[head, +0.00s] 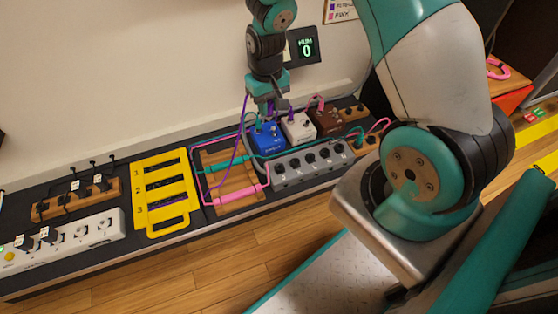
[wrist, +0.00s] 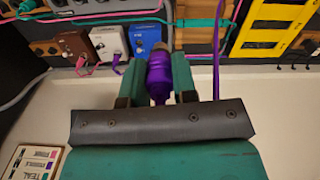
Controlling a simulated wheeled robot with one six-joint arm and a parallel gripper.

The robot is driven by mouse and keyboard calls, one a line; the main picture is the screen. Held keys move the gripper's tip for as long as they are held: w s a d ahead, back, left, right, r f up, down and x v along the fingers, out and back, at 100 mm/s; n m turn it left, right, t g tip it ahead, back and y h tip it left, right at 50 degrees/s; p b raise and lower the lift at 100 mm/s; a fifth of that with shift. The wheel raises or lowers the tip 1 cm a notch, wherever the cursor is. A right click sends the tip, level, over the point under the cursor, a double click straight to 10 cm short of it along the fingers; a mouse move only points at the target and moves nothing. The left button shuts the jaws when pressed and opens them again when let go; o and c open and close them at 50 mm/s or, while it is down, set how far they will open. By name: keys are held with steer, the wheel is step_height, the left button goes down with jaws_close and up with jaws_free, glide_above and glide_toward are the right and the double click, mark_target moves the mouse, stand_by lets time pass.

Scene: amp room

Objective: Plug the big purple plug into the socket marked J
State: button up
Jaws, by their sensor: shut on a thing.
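My gripper (head: 268,108) is above the back of the bench, over the blue pedal (head: 266,137). It also shows in the wrist view (wrist: 159,85), with its two teal fingers shut on the big purple plug (wrist: 158,80). The plug has a purple ribbed body and a dull metal tip, pointing away from the wrist and off the bench surface. A purple cable (head: 240,130) hangs left of my gripper and drops to the wooden cable rack. I cannot read which socket is marked J.
A white pedal (head: 299,127), a brown pedal (head: 325,121) and a grey box with several black sockets or knobs (head: 308,165) crowd the bench. Pink and teal cables cross the wooden rack (head: 229,180). A yellow numbered rack (head: 165,190) and a white power strip (head: 75,236) lie left.

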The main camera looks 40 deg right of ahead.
steer(key=d+f+b, duration=0.2)
steer(key=f+b, duration=0.4)
steer(key=f, duration=0.3)
steer(key=d+f+m+b, duration=0.1)
steer(key=d+f+b, duration=0.1)
steer(key=f+b, duration=0.5)
step_height(320, 180, down, 4)
steer(key=shift+w+r+m, duration=0.25)
steer(key=shift+w+m, duration=0.05)
steer(key=shift+f, duration=0.1)
steer(key=shift+f+b, duration=3.45)
steer(key=shift+b, duration=0.25)
steer(key=shift+f, duration=0.6)
steer(key=o, duration=1)
